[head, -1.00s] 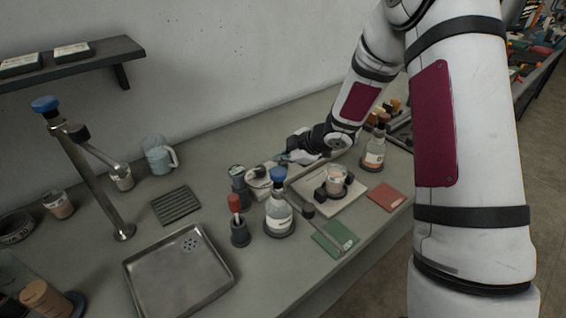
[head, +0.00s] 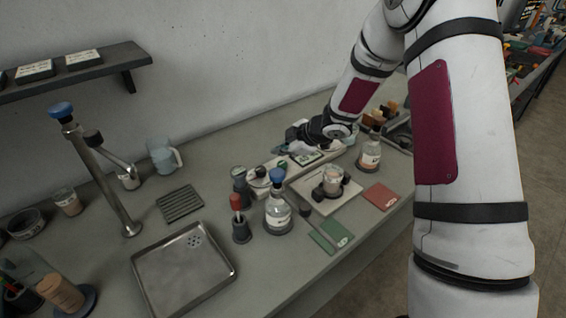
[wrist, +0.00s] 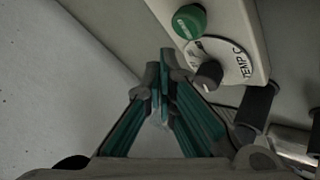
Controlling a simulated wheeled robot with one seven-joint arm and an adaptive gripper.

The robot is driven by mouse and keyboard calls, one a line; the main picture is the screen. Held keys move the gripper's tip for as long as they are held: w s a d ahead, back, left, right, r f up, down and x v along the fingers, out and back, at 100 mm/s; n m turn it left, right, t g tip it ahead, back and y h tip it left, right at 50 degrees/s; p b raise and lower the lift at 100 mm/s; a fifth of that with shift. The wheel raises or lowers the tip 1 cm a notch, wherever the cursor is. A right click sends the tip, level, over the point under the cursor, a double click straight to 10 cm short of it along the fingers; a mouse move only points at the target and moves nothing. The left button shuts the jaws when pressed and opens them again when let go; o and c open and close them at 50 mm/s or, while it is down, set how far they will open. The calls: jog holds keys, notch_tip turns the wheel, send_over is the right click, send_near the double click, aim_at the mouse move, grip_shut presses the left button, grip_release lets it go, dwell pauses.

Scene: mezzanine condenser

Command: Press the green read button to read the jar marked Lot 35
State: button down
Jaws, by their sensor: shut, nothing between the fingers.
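The green read button (wrist: 190,21) shows at the top of the wrist view, on a pale instrument panel beside a round dial marked TEMP C (wrist: 215,62) with a dark knob. My gripper (wrist: 163,78) is shut and empty; its fingertips are left of the dial and below the button in the picture, apart from the button. In the head view my gripper (head: 292,148) is at the back of the bench by the pale instrument (head: 262,183). A jar with pinkish contents (head: 333,173) stands in a dark holder on a pale plate (head: 318,203). Its label is unreadable.
Green (head: 330,236) and red (head: 380,196) pads lie near the front edge. A metal tray (head: 185,270) is at left.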

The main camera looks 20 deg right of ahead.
jog(key=shift+s+r+p, duration=0.1)
jog(key=shift+r+p, duration=0.95)
jog(key=shift+r, duration=0.75)
jog(key=shift+r, duration=0.15)
notch_tip(320, 180, up, 7)
jog(key=m+t+h, duration=0.1)
jog(key=m+h, duration=0.1)
send_over(281, 165)
jog(key=d, duration=0.3)
jog(key=s+d+r+m+h, duration=0.2)
jog(key=s+r+m+h, duration=0.1)
jog(key=s+r, duration=0.3)
jog(key=s+d+r+m+h, duration=0.2)
jog(key=s+r+m, duration=0.15)
jog(key=r, duration=0.45)
jog(key=s+r+m+g+h, duration=0.1)
jog(key=s+r+m, duration=0.3)
jog(key=s, duration=1.1)
jog(key=s+a+m+g+y, duration=0.1)
jog(key=s+a, duration=0.2)
jog(key=s, duration=0.5)
jog(key=s+a+f+m+g+y, duration=0.1)
jog(key=s+a+m, duration=0.1)
jog(key=s, duration=0.6)
jog(key=shift+a+f+y, duration=0.25)
jog(key=shift+a+y, duration=0.15)
jog(key=shift+a, duration=0.3)
